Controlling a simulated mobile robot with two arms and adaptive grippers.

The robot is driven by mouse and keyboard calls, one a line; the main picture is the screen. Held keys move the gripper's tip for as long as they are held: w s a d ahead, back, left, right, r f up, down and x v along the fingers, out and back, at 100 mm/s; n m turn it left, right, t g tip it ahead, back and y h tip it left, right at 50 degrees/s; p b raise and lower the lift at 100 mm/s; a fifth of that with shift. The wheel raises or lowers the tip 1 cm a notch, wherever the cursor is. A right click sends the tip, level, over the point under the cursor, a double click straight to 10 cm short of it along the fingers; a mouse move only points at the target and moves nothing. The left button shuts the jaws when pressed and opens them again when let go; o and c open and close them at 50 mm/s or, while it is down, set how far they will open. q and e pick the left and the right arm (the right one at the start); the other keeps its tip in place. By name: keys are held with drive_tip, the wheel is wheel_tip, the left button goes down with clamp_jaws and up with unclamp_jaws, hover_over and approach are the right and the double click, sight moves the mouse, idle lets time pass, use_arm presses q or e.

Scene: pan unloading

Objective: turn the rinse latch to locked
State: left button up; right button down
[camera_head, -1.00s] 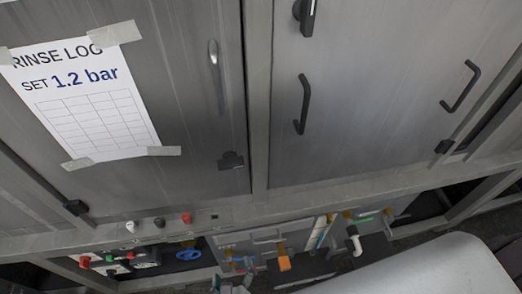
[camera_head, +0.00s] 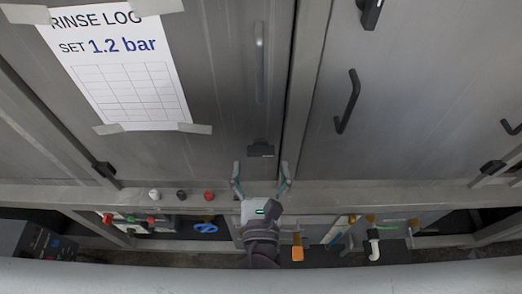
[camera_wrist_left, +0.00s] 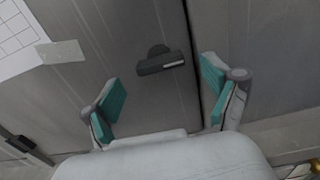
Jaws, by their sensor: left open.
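The rinse latch (camera_head: 261,150) is a small dark handle low on the left metal door, under a vertical grey pull handle. It lies about horizontal. In the left wrist view the latch (camera_wrist_left: 161,62) shows as a dark bar with a rounded hub above it, beyond the fingers. My left gripper (camera_head: 261,178) is open and empty just below the latch, its teal-padded fingers spread to either side and apart from it. The left wrist view shows the open fingers (camera_wrist_left: 165,92) with the latch between and ahead of them. My right gripper is out of view.
A taped rinse log sheet (camera_head: 122,72) is on the left door. Another dark latch (camera_head: 371,12) and a black handle (camera_head: 347,101) are on the right door. Several knobs (camera_head: 181,195) sit on the ledge below the doors. A blue valve wheel (camera_head: 206,228) is lower down.

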sight(261, 156)
use_arm(q)
drive_tip(key=shift+w, duration=1.7)
drive_tip(key=c, duration=1.1)
drive_tip(key=shift+c, duration=0.2)
